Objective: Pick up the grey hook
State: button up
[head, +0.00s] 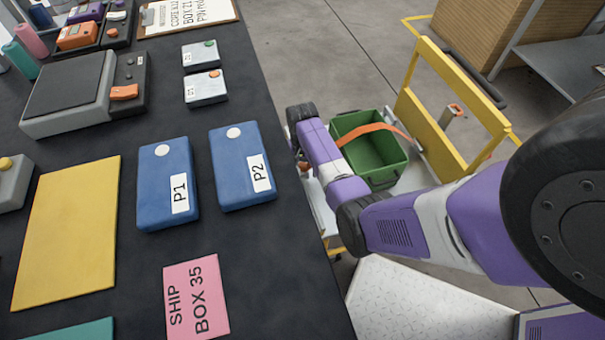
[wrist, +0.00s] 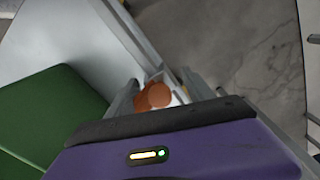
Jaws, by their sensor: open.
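My gripper (wrist: 160,90) is open in the wrist view, with one grey finger on each side of a small orange-brown rounded thing (wrist: 158,95). Something pale shows beside that thing; I cannot tell whether the fingers touch it or whether it is part of a hook. In the head view my arm hides the gripper. No grey hook shows clearly. A small grey piece with an orange end (head: 453,113) is by the yellow cart frame, and I cannot tell whether it is a hook.
A green crate (head: 383,171) with an orange strap stands on the cart; it also shows left of the gripper in the wrist view (wrist: 50,110). The cart's yellow frame (head: 432,120) rises to its right. The dark table (head: 255,270) with blue boxes is to the left.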

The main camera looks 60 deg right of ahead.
jog(key=shift+f, duration=0.35)
jog(key=shift+c, duration=0.4)
grip_shut()
jog(key=shift+r, duration=0.1)
notch_tip(320, 180, up, 20)
jog(key=p, duration=0.5)
notch_tip(320, 180, up, 5)
jog(key=p, duration=0.6)
send_over(303, 164)
jog(key=shift+a, duration=0.1)
